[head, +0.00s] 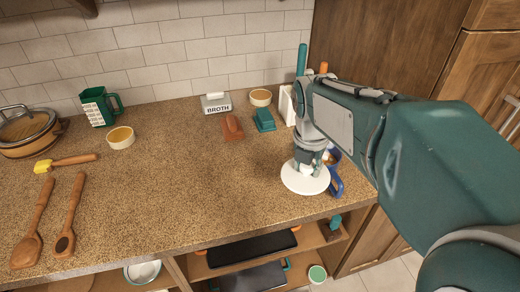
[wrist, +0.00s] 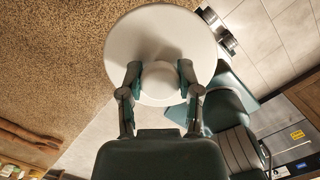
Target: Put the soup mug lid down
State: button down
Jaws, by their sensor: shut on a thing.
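The soup mug lid (head: 293,184) is a round white disc with a knob on top. My gripper (head: 306,168) is shut on that knob, and the lid sits level near the counter's front right. In the wrist view, the two fingers of my gripper (wrist: 160,76) pinch the knob from both sides, and the lid (wrist: 150,32) shows whole behind them. A blue mug (head: 336,184) shows just right of and behind the lid, its handle in sight and most of its body hidden by the lid and my arm. I cannot tell whether the lid touches the counter or the mug.
The counter (head: 190,185) is bare left of the lid. Wooden spoons (head: 68,225) lie far left. Open shelves (head: 225,277) are below the front edge.

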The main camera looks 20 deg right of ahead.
aim_at(291, 160)
jog(key=w+f, duration=0.1)
jog(key=w+a, duration=0.1)
jog(key=w, duration=0.1)
jog(key=w+f, duration=0.1)
jog(key=w, duration=0.1)
jog(key=shift+a+f, duration=0.3)
jog(key=shift+f, duration=0.05)
jog(key=w+a+f, duration=0.5)
jog(key=shift+f, duration=0.3)
jog(key=shift+w+d+f, duration=0.35)
jog(key=shift+d+f, duration=0.1)
notch_tip(291, 160, down, 2)
jog(key=shift+d+f, duration=0.15)
jog(key=shift+f, duration=0.4)
jog(key=shift+a, duration=0.65)
jog(key=c, duration=0.5)
grip_release()
jog(key=shift+d, duration=0.1)
jog(key=shift+c, duration=0.2)
jog(key=shift+o, duration=1.2)
jog(key=shift+d, duration=0.35)
